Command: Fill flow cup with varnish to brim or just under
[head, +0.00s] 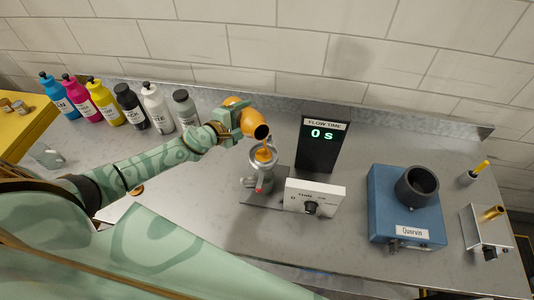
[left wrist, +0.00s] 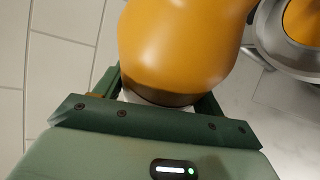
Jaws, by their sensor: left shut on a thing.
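My left gripper (head: 238,120) is shut on an orange, rounded varnish container (head: 252,125). The container is tipped over, and its dark round mouth faces the flow cup side. In the left wrist view the container (left wrist: 180,45) fills the upper middle, and the cup's rim (left wrist: 272,40) with orange varnish inside is at the upper right. My right gripper is not in view.
A black flow-time display (head: 322,150) reading 0 s stands behind a white control box (head: 314,196). Several ink bottles (head: 105,101) line the back left. A blue device (head: 405,205) with a dark cup is at right.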

